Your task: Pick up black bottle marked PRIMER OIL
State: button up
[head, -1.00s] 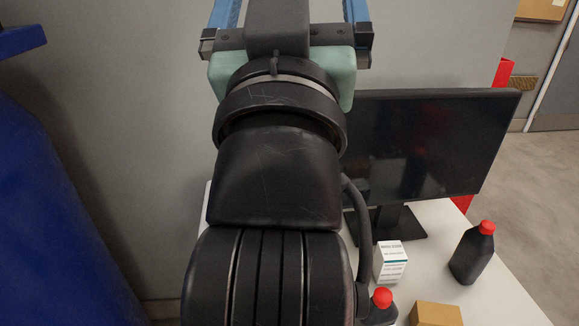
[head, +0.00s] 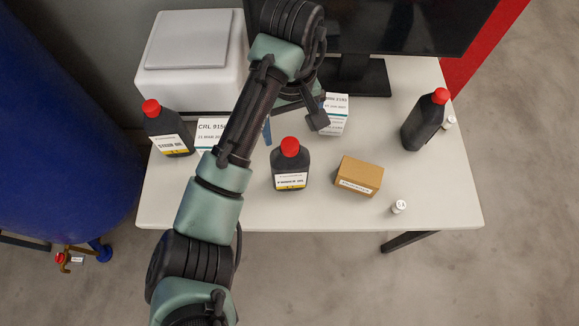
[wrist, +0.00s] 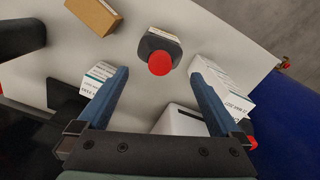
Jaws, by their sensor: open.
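The black bottle (head: 290,168) with a red cap and a white-and-yellow label that appears to read PRIMER OIL stands upright at the middle of the white table. In the wrist view a black bottle (wrist: 152,38) with a red cap, seen from above, lies in line with the gap between the fingertips. My gripper (wrist: 159,68) is open, its blue fingers apart with nothing held. In the head view my gripper (head: 291,125) is just behind the bottle, partly hidden by my arm.
A second black bottle (head: 168,132) stands left and a third (head: 424,122) right. A white box (head: 211,131), another white box (head: 334,115) and a cardboard box (head: 358,176) stand nearby. A white machine (head: 190,75) and monitor (head: 400,25) are behind. The front table strip is mostly clear.

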aim_at(290, 144)
notch_tip(290, 144, down, 8)
jog(key=shift+w+a+r+p, duration=0.15)
jog(key=shift+r+p, duration=0.1)
jog(key=shift+p, duration=0.35)
jog(key=shift+c, duration=0.2)
grip_shut()
